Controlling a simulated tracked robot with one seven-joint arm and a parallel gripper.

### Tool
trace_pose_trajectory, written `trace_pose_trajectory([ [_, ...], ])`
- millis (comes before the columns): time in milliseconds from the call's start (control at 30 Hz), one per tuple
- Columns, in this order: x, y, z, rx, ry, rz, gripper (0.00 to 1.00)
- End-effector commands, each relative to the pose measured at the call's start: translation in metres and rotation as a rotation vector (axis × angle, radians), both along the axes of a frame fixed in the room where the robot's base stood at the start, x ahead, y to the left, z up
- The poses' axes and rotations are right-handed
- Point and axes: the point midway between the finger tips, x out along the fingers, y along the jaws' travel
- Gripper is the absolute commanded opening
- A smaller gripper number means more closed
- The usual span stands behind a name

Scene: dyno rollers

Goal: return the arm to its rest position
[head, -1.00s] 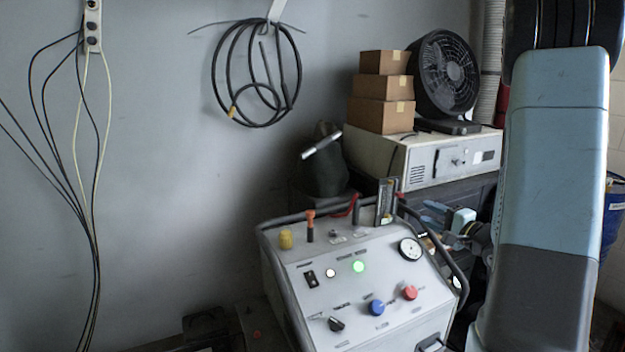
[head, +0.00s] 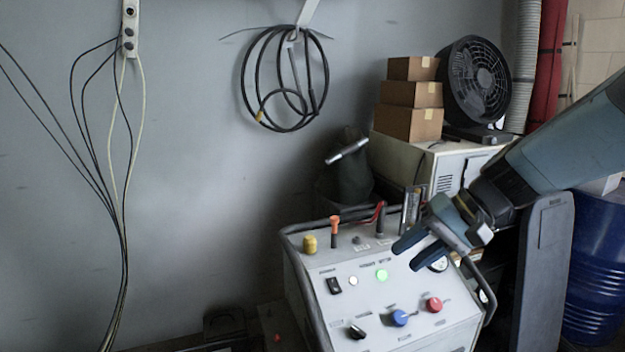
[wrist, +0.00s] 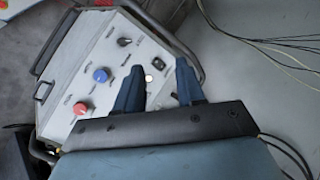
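My gripper (head: 406,256) is in front of the upper right part of the grey-white control panel (head: 385,310) in the head view, reaching in from the right. Its two dark fingers are apart with nothing between them. The wrist view also shows my gripper (wrist: 160,68) with its fingers spread over the panel (wrist: 92,62). In the head view the fingers partly hide the panel's round gauge (head: 438,263). I cannot tell the exact gap between the fingertips and the panel.
The panel carries a lit green lamp (head: 382,275), a blue knob (head: 400,318), a red knob (head: 433,305) and an orange-topped lever (head: 334,230). Boxes (head: 410,123) and a fan (head: 478,80) stand behind. A blue drum (head: 597,275) is at right.

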Motion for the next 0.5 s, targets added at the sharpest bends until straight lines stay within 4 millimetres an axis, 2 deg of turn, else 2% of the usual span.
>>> trace_pose_trajectory([
  [33,-0.009,-0.001,0.003,-0.065,-0.018,0.019,0.38],
  [200,-0.033,-0.015,0.011,-0.29,-0.085,0.045,0.38],
  [500,-0.054,-0.046,0.04,-0.625,-0.274,0.02,0.38],
])
